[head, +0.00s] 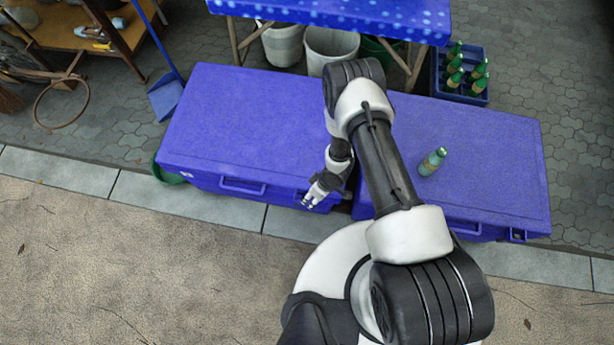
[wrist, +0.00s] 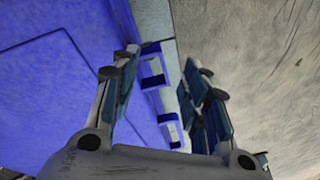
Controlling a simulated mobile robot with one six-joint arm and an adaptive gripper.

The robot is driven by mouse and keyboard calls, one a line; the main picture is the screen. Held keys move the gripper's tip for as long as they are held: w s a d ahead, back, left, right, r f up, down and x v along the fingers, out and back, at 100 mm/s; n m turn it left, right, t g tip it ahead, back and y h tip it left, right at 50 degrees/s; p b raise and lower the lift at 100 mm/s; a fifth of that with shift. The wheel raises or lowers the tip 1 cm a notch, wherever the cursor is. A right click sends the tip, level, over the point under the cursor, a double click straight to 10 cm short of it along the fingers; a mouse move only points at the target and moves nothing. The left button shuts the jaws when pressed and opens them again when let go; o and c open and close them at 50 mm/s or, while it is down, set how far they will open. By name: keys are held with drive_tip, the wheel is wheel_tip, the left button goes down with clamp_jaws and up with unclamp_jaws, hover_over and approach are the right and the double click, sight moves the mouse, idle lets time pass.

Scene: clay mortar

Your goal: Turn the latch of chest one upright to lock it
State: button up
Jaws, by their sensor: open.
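Two closed blue chests stand side by side, a left chest (head: 250,120) and a right chest (head: 500,150). I cannot read which is chest one. My gripper (head: 310,202) points down at the front edge of the left chest, near its right corner. It is open and empty; the wrist view shows both fingers (wrist: 162,60) spread apart. Between them, lower down, two blue frame-like fittings stick out from the chest front, an upper one (wrist: 153,66) and a lower one (wrist: 170,130). I cannot tell for sure which is the latch or how it is turned.
The pavement (head: 120,255) in front is clear.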

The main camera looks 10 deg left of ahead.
drive_tip(key=d+r+m+t+y+p, duration=0.15)
drive_tip(key=d+r+m, duration=0.3)
drive_tip(key=m, duration=0.85)
drive_tip(key=shift+g+y, duration=0.25)
drive_tip(key=shift+y, duration=0.1)
drive_tip(key=b+x, duration=0.2)
drive_tip(key=x, duration=0.7)
drive_tip(key=b+x, duration=0.3)
drive_tip(key=x, duration=0.5)
drive_tip(key=shift+w+f, duration=0.2)
drive_tip(key=shift+f, duration=0.2)
drive_tip(key=shift+c, duration=0.4)
clamp_jaws()
